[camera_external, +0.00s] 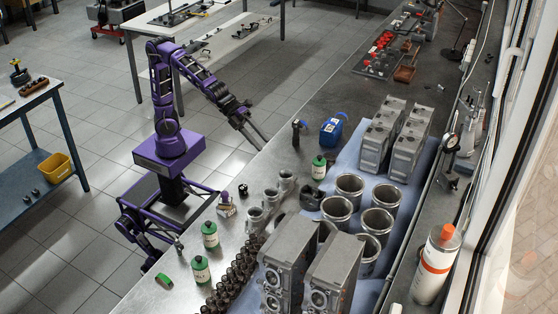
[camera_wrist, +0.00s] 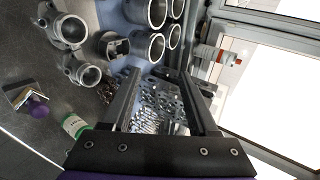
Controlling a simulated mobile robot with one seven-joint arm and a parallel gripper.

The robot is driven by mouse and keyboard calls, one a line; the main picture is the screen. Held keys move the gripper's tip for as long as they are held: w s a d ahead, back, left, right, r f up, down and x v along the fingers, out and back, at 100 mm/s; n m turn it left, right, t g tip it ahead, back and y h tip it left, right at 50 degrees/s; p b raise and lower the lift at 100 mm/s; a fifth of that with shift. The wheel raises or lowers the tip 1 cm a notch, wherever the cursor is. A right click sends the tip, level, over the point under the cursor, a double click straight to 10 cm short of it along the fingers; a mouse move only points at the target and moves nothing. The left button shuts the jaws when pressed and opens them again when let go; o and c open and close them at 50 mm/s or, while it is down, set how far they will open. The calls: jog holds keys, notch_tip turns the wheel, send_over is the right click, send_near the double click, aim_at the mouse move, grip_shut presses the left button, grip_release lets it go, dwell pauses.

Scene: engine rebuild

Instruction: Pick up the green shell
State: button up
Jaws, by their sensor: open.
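A small green curved piece, which looks like the green shell (camera_external: 164,281), lies on the metal bench top near its front left edge in the external view. It does not show in the wrist view. My gripper (camera_external: 256,138) is at the bench's front edge, well up and right of the green piece in the picture. Its two fingers are apart with nothing held. In the wrist view my gripper (camera_wrist: 157,73) points over the crowded bench, with its fingers spread.
Green-labelled bottles (camera_external: 200,270) stand close to the green piece. A row of dark parts (camera_external: 232,277), grey engine blocks (camera_external: 286,268) and metal cylinders (camera_external: 349,187) crowd the bench. A blue can (camera_external: 332,131) stands further back. The bench top left of the bottles is fairly clear.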

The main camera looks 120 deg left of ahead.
jog(key=s+d+f+m+g, duration=0.2)
jog(key=s+d+f+g, duration=0.15)
jog(key=d+f, duration=0.55)
jog(key=m+t+y+p, duration=0.15)
jog(key=m+t, duration=0.45)
jog(key=m, duration=0.9)
send_near(162, 276)
jog(key=shift+g, duration=0.25)
jog(key=x, duration=0.4)
jog(key=shift+w+r, duration=0.1)
jog(key=shift+w, duration=0.15)
jog(key=shift+x, duration=3.15)
